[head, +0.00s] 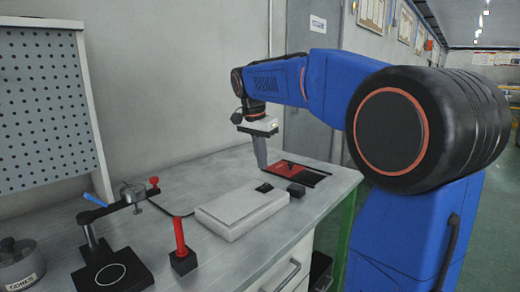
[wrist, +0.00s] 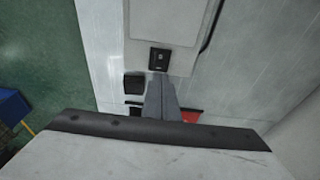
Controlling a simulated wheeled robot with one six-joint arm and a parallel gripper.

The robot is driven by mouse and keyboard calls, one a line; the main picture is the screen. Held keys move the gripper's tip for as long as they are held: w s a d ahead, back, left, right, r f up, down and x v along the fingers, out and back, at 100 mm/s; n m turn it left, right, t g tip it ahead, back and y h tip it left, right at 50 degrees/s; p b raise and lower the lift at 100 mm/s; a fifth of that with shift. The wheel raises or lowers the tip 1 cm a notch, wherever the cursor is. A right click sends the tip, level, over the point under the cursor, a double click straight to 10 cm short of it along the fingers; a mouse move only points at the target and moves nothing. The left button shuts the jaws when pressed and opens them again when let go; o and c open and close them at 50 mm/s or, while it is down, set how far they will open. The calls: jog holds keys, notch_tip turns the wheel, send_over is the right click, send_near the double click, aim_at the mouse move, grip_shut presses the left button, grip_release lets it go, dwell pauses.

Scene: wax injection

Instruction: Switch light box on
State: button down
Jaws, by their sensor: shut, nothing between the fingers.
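The light box (head: 240,211) is a flat pale box lying on the bench. Its black rocker switch (head: 264,187) is on the end nearest my arm. In the wrist view the light box (wrist: 170,22) is at the top, with the switch (wrist: 158,59) on its lower edge. My gripper (head: 262,166) is shut and empty, pointing down behind the switch end of the box. In the wrist view its fingertips (wrist: 161,77) appear just below the switch. The height gap between fingertips and switch is hard to tell. The box's panel looks unlit.
A small black block (head: 296,191) sits beside the box, also in the wrist view (wrist: 134,83). A red plate (head: 287,168) lies in a dark recess close to my gripper. A red-handled tool (head: 181,245) and a clamp stand (head: 110,270) are to the left. A pegboard (head: 40,110) stands behind.

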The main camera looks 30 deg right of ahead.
aim_at(266, 184)
jog(key=x, duration=0.6)
jog(key=shift+d+f, duration=0.1)
jog(key=shift+f, duration=0.1)
